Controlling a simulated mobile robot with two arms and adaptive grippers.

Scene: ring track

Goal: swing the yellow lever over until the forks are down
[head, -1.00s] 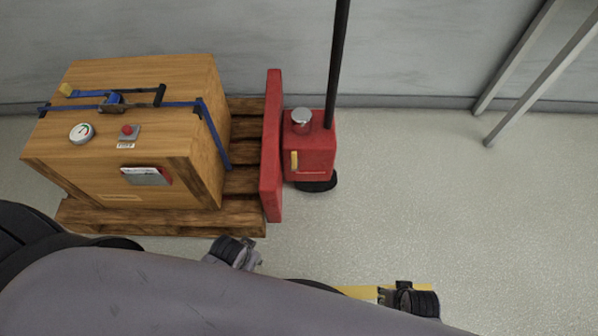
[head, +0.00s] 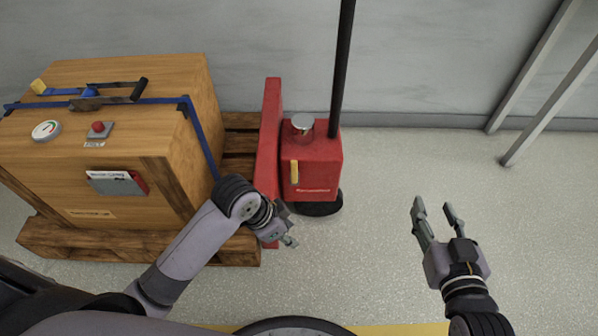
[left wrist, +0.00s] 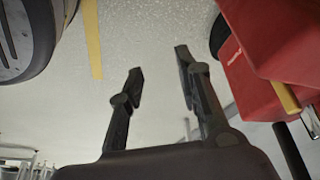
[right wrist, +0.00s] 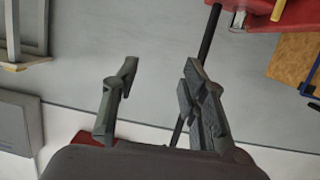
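The yellow lever (head: 294,173) is a short upright bar on the front of the red pallet jack body (head: 318,165). It also shows in the left wrist view (left wrist: 281,97) and at the top of the right wrist view (right wrist: 279,9). The forks are hidden beneath the wooden pallet (head: 130,246), so their height cannot be seen. My left gripper (head: 288,228) is open and empty, just below the lever in the head view and apart from it. My right gripper (head: 433,206) is open and empty over bare floor, well right of the jack.
A strapped wooden crate (head: 110,180) with a gauge and red button stands on the pallet. A black handle (head: 342,70) rises from the jack. A grey wall (head: 430,60) runs behind, with metal posts (head: 545,80) at right. The floor right of the jack is clear.

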